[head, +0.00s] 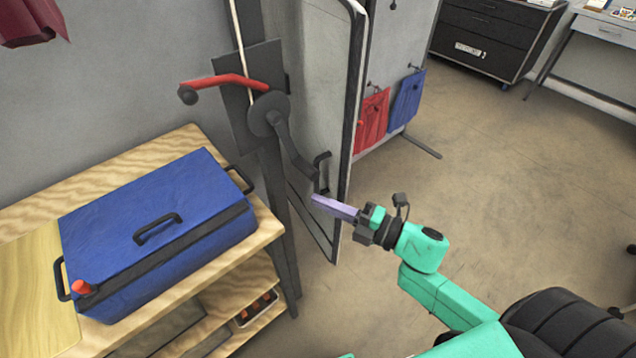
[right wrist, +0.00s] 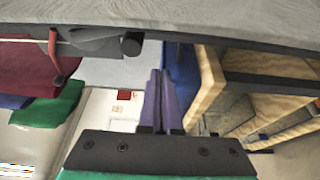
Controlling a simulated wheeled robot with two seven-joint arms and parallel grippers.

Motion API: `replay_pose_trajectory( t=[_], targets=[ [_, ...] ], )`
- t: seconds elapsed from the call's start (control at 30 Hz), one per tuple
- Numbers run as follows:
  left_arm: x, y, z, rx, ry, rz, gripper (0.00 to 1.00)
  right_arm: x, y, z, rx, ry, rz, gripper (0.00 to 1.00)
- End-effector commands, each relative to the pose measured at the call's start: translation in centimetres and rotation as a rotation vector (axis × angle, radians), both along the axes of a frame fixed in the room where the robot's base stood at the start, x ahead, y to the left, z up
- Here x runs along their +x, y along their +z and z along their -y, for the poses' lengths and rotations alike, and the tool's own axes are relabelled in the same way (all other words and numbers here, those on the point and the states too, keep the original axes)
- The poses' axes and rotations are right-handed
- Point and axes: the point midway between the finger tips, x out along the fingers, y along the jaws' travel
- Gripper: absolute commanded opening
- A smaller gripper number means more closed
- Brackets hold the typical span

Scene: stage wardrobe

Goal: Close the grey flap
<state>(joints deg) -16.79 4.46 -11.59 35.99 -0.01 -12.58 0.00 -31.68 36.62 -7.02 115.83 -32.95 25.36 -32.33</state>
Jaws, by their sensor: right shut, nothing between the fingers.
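The grey flap (head: 318,75) is a tall pale-grey panel with a dark edge, standing out at an angle from the wall in the head view. A black handle (head: 320,172) sits low on its face. A grey surface, apparently the flap, spans the top of the right wrist view (right wrist: 160,12). My right gripper (head: 315,201), with purple fingers, is shut and empty. Its tips are just below the handle in the picture; I cannot tell whether they touch the flap. The closed fingers also show in the right wrist view (right wrist: 165,80). My left gripper is not in view.
A red lever (head: 225,80) with a dark hub juts out left of the flap. A blue case (head: 150,225) stands on a wooden bench (head: 120,180) at left. Red (head: 371,120) and blue (head: 406,102) cloths hang behind the flap. Open floor lies to the right.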

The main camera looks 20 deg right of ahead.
Motion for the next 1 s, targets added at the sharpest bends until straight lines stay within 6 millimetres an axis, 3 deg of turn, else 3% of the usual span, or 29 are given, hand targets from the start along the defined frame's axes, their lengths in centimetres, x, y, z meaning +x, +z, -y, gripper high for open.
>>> replay_pose_trajectory(
  t=[0.2,0.43,1.0],
  targets=[
    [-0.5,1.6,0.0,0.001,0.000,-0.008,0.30,3.7,0.5,-3.2,0.001,-0.002,0.003,0.00],
    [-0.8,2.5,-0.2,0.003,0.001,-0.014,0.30,4.9,0.0,0.3,-0.001,-0.004,-0.003,0.00],
    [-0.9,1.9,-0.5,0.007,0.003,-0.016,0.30,5.0,-0.3,1.0,0.001,0.012,-0.003,0.00]
  ],
)
